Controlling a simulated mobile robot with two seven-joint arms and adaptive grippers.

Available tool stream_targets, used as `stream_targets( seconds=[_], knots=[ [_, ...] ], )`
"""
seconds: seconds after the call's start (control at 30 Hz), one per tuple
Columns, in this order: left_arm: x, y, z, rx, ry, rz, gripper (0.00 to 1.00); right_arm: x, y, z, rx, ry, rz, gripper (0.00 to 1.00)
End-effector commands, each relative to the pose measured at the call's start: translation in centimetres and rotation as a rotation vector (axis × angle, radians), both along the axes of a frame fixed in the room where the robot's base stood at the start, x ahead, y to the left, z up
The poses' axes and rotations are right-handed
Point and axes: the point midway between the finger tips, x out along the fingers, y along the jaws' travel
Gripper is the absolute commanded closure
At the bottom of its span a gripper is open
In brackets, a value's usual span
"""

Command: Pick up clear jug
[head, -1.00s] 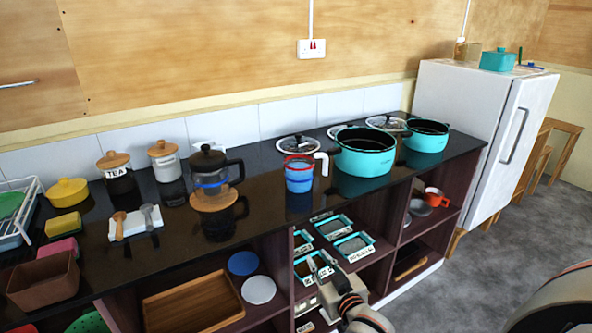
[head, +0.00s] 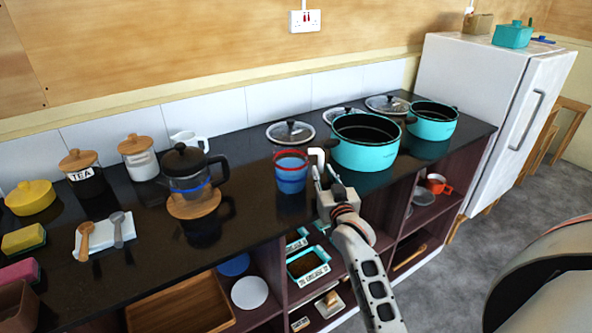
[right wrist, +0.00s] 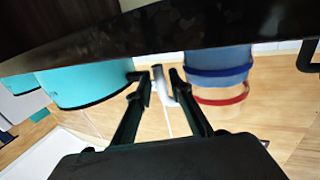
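The clear jug (head: 291,174) stands upright on the black counter. It has a red rim, a blue lower part and a pale handle on its right side. My right gripper (head: 321,178) is at the jug's right, at handle height. In the upside-down right wrist view, its two fingers (right wrist: 159,78) are apart, with the pale handle showing between the tips. The jug body (right wrist: 222,75) is beside the right-hand finger there. I cannot tell whether a finger touches the handle. My left gripper is not in view.
A turquoise pot (head: 364,148) stands close to the jug's right, near my gripper. A glass lid (head: 290,132) lies behind the jug. A coffee press (head: 190,172) on a wooden stand is to the left. Open shelves (head: 309,266) are below the counter.

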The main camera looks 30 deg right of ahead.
Motion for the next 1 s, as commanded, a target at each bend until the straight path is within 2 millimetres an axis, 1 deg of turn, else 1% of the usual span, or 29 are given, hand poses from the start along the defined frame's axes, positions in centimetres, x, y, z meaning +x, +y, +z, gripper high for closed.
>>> stream_targets(
  seconds=[0.03, 0.13, 0.2, 0.3, 0.53, 0.57, 0.6, 0.63, 0.73, 0.77, 1.0],
  knots=[
    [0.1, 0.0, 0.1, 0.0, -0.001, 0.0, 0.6, 0.8, -0.4, 0.0, -0.002, -0.002, 0.0, 0.79],
    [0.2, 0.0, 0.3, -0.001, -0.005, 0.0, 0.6, 2.2, -0.8, -0.2, -0.001, -0.001, 0.0, 0.79],
    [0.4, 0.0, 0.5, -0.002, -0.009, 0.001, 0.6, 2.8, -1.0, -0.2, -0.001, -0.001, 0.0, 0.79],
    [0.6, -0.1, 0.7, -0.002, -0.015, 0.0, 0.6, 3.3, -1.1, -0.3, -0.001, -0.001, 0.0, 0.79],
    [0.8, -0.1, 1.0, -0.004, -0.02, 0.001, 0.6, 3.4, -1.2, -0.3, -0.001, -0.001, 0.0, 0.79],
    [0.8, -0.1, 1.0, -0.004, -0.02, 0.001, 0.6, 3.4, -1.2, -0.3, -0.001, -0.001, 0.0, 0.87],
    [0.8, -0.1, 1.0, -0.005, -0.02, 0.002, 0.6, 3.4, -1.1, -0.3, -0.001, -0.001, 0.001, 0.97],
    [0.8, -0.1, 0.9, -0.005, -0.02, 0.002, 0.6, 3.4, -1.1, -0.3, -0.001, -0.001, 0.001, 1.0],
    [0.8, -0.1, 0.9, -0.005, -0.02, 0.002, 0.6, 3.4, -1.1, -0.3, -0.001, 0.0, 0.001, 1.0],
    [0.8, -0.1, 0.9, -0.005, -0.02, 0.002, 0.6, 3.4, -1.1, 0.1, 0.001, -0.008, 0.001, 1.0],
    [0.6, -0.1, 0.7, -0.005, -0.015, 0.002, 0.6, 3.4, -1.1, 0.1, 0.0, -0.006, 0.001, 1.0]
  ],
)
